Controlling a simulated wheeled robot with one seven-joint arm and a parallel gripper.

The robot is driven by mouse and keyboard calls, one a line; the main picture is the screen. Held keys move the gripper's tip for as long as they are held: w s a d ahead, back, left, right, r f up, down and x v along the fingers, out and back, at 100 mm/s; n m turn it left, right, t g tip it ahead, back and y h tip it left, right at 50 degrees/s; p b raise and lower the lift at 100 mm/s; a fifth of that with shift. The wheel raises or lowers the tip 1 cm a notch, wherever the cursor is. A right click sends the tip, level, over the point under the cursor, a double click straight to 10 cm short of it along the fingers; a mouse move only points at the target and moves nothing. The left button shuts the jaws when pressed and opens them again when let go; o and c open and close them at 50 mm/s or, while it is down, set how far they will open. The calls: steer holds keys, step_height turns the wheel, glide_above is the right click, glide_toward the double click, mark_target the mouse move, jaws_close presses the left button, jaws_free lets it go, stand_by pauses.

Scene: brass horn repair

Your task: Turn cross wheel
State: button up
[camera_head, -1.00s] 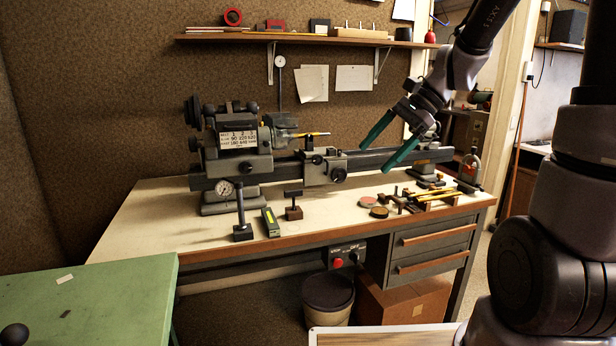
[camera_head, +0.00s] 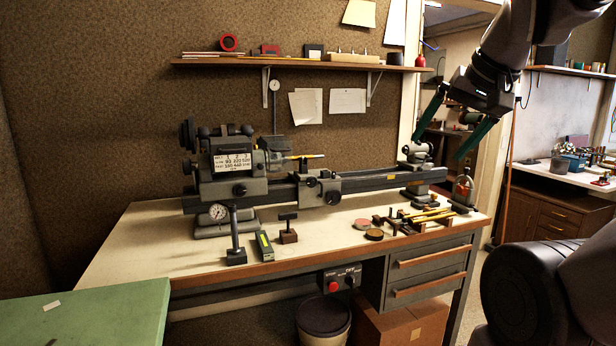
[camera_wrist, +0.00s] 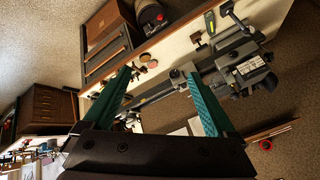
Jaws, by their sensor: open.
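A grey lathe (camera_head: 227,187) stands along the back of the workbench. Its carriage (camera_head: 320,188), midway along the bed, has small dark round knobs or wheels on its front. The larger, lower one (camera_head: 332,197) may be the cross wheel; I cannot tell for sure. My gripper (camera_head: 437,149) is open and empty, its two teal fingers apart. In the head view it appears in the air around the lathe's right end, clear of the carriage wheels. The wrist view shows the open fingers (camera_wrist: 159,72) with the lathe headstock (camera_wrist: 243,68) beyond, to the right.
The bench top (camera_head: 150,235) holds an upright post tool (camera_head: 235,235), round tins (camera_head: 374,234) and brass rods (camera_head: 430,215) near the front. A shelf (camera_head: 300,62) hangs above the lathe. A green table (camera_head: 90,310) is at front left. A bucket (camera_head: 323,318) stands below.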

mark_target(312, 183)
steer(key=shift+c, duration=0.2)
steer(key=w+a+f+n+t, duration=0.1)
steer(key=w+a+f+n, duration=0.1)
steer(key=w, duration=0.9)
steer(key=w+a+f+n+t, duration=0.1)
steer(key=w+a+f+n, duration=0.15)
steer(key=w, duration=0.85)
steer(key=w+a+f+n+t, duration=0.1)
steer(key=w+a+t, duration=0.15)
steer(key=w, duration=0.95)
steer(key=w+a+f+t+y, duration=0.25)
steer(key=w+a+f, duration=0.25)
steer(key=w+f, duration=0.5)
steer(key=w+a+f+t+y, duration=0.1)
steer(key=w+a+f+t, duration=0.2)
steer(key=w+a+f, duration=0.65)
steer(key=shift+n, duration=0.35)
steer(key=w+f, duration=0.1)
steer(key=w, duration=0.4)
steer(key=w+f, duration=0.1)
steer(key=w, duration=0.1)
steer(key=shift+w+d+f, duration=0.3)
steer(key=shift+w, duration=0.05)
steer(key=shift+c, duration=0.3)
steer(key=c, duration=1.3)
